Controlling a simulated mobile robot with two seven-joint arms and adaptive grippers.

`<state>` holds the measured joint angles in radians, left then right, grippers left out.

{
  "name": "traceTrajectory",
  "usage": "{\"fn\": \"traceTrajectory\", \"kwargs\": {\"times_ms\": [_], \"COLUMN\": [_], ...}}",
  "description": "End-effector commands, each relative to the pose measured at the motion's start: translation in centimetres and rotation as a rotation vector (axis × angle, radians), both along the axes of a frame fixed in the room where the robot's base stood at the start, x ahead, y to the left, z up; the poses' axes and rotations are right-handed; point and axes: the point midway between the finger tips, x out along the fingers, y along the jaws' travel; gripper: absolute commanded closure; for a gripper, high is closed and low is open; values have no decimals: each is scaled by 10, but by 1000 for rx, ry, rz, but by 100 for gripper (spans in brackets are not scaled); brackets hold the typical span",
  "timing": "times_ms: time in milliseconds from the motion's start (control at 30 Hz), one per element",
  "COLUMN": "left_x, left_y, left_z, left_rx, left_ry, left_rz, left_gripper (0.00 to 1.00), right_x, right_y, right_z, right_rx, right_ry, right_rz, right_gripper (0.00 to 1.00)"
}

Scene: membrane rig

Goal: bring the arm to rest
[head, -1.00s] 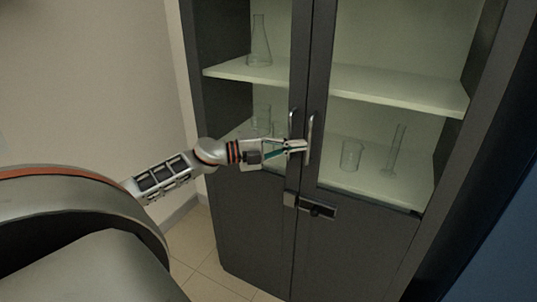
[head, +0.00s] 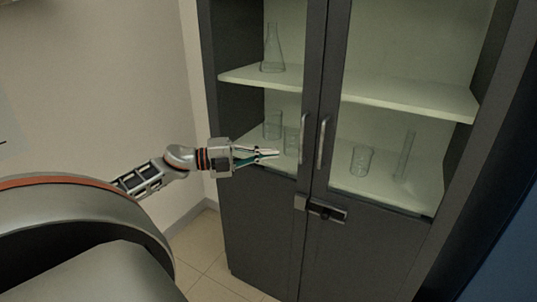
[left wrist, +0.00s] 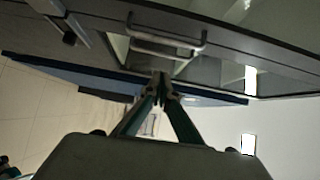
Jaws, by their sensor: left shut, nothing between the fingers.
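My left gripper (head: 276,154) is in front of the cabinet's left door, to the left of the door handles. Its fingers are together with nothing between them. In the left wrist view the fingertips (left wrist: 161,88) meet below the two handles (left wrist: 166,38) and are apart from them. The left arm reaches in from the left of the head view. My right gripper is not in view.
A dark cabinet (head: 262,222) with glass doors stands ahead, both doors closed. Its handles (head: 321,142) and a latch (head: 326,209) stick out in front. Inside are a flask (head: 273,50), beakers (head: 361,160) and a cylinder (head: 405,157). Tiled floor (head: 205,262) shows at lower left.

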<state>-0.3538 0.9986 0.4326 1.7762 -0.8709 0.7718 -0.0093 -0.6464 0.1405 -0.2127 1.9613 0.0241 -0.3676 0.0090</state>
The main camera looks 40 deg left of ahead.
Motion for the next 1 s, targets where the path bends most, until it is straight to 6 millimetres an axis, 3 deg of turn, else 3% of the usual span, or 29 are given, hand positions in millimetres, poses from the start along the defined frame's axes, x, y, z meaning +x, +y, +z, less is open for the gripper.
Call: {"fn": "traceTrajectory", "kwargs": {"times_ms": [333,467,567,767,900,1000], "left_x": [-3,-6,-12,-44,-77,-104], "left_y": [3,-2,-11,-54,-102,-145], "left_z": [-1,-26,-73,-197,-274,-320], "left_rx": [-3,-73,-206,-530,-716,-829], "left_ry": [1,26,81,281,455,592], "left_rz": [2,37,116,341,480,566], "left_gripper": [100,100,100,100,100,100], "right_x": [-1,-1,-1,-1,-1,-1], "right_y": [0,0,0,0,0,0], "right_z": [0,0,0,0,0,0], "right_rx": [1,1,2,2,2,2], "right_ry": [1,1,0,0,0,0], "right_rz": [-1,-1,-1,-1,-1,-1], "right_gripper": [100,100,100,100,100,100]}}
